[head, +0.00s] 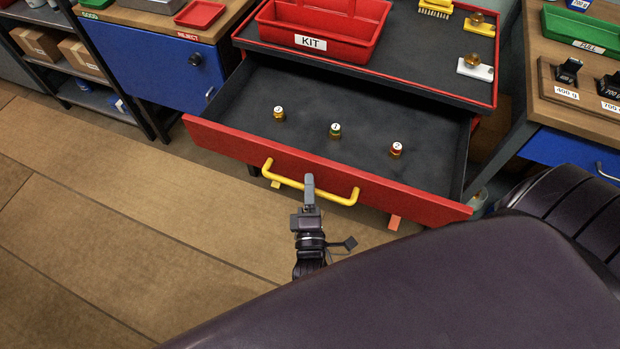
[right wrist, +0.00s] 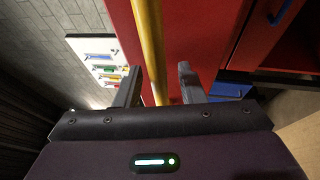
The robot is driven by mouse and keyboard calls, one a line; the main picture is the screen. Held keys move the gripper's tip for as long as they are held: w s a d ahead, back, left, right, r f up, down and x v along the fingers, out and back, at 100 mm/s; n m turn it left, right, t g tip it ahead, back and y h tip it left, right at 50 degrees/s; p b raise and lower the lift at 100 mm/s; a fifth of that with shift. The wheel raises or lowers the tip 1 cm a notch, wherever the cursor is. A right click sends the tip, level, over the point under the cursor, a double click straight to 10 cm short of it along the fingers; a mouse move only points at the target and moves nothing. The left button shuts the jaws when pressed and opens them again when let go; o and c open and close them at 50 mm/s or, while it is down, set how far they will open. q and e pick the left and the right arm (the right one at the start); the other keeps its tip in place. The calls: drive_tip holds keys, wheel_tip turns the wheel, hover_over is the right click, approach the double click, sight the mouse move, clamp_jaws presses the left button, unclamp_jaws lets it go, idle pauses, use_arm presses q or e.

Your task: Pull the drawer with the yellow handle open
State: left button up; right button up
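The red drawer (head: 240,141) is pulled well out of the cabinet, with its dark interior showing. Its yellow handle (head: 285,182) runs along the outer face of the front. My right gripper (head: 309,182) is at the middle of the handle. In the right wrist view the yellow handle (right wrist: 152,48) passes between the two fingers of the right gripper (right wrist: 160,82). The fingers are apart, with a visible gap on each side of the bar, so the gripper is open around it. My left gripper is not in view.
Several small numbered pieces, one of them a green-topped one (head: 335,131), stand in the drawer. A red KIT tray (head: 285,38) sits on the cabinet top. A blue cabinet (head: 150,65) is at left and a wooden bench (head: 550,110) at right. The floor (head: 130,220) at left is clear.

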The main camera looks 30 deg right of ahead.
drive_tip(key=b+v, duration=0.1)
drive_tip(key=v, duration=0.6)
drive_tip(key=shift+s+a, duration=0.2)
drive_tip(key=shift+s, duration=0.15)
drive_tip(key=shift+f, duration=0.15)
